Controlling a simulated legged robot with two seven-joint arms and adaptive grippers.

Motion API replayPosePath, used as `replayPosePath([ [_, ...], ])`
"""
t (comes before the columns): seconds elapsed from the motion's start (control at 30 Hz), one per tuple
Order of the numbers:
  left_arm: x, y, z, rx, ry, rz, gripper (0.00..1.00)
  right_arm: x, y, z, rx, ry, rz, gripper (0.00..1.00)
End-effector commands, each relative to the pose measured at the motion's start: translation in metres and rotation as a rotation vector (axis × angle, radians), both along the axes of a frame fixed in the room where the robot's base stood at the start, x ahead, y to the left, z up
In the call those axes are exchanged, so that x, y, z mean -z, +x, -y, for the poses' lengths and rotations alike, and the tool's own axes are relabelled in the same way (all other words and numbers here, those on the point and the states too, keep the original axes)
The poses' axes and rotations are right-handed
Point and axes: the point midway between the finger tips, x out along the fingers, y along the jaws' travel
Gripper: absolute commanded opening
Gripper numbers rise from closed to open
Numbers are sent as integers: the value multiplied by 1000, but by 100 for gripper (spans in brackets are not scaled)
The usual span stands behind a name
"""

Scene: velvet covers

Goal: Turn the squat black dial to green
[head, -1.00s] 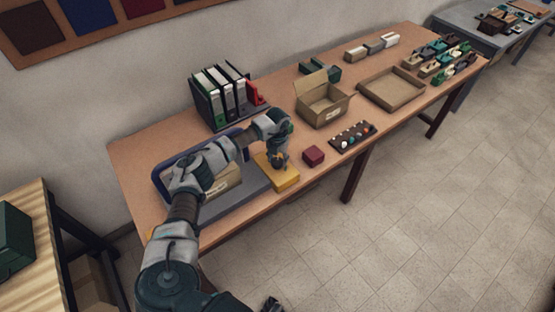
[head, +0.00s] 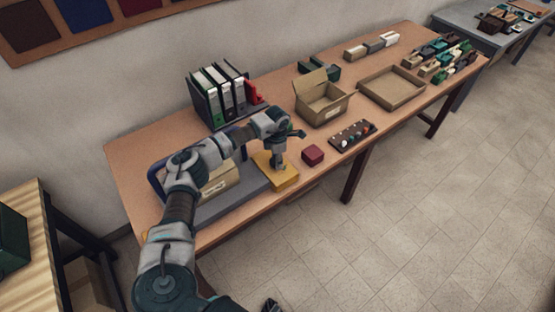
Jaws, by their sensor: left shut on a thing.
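A yellow box (head: 286,181) sits near the front edge of the wooden table. My left gripper (head: 278,165) points down at the top of this box, with its fingertips at the box's top. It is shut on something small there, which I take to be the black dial. The dial itself is hidden behind the fingers, and no green mark can be made out. A small dark part at the bottom edge (head: 270,305) may be my right gripper; its jaws cannot be made out.
A dark red block (head: 313,155) stands close right of the yellow box, then a dark strip with coloured knobs (head: 352,135). A grey board (head: 232,205) lies left under my arm. Binders (head: 222,92) and an open carton (head: 322,108) stand behind.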

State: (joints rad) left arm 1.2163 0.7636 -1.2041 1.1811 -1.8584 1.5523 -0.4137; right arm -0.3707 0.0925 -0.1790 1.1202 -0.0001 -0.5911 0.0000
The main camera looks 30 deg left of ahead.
Motion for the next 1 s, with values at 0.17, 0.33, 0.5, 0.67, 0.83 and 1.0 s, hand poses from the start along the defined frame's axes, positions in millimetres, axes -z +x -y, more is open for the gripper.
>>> replayPosePath([
  [0.17, 0, 0, -2, 164, 4, 2, 14, -4, 8, -3, 4, 3, 4, 51],
  [0.33, 0, 0, -2, 318, 3, 2, 14, -9, 10, -5, 5, 5, -1, 51],
  [0.5, 0, -1, -2, 453, 3, 2, 14, -15, 18, -6, 9, 5, 3, 51],
  [0.67, -1, -1, -2, 553, 4, 2, 14, -20, 28, -7, 10, 6, 15, 51],
  [0.83, -2, -1, -2, 625, 5, 3, 14, -25, 34, -7, 10, 5, 20, 51],
  [1.0, -2, -1, -2, 662, 5, 4, 14, -28, 36, -6, 8, 5, 23, 51],
])
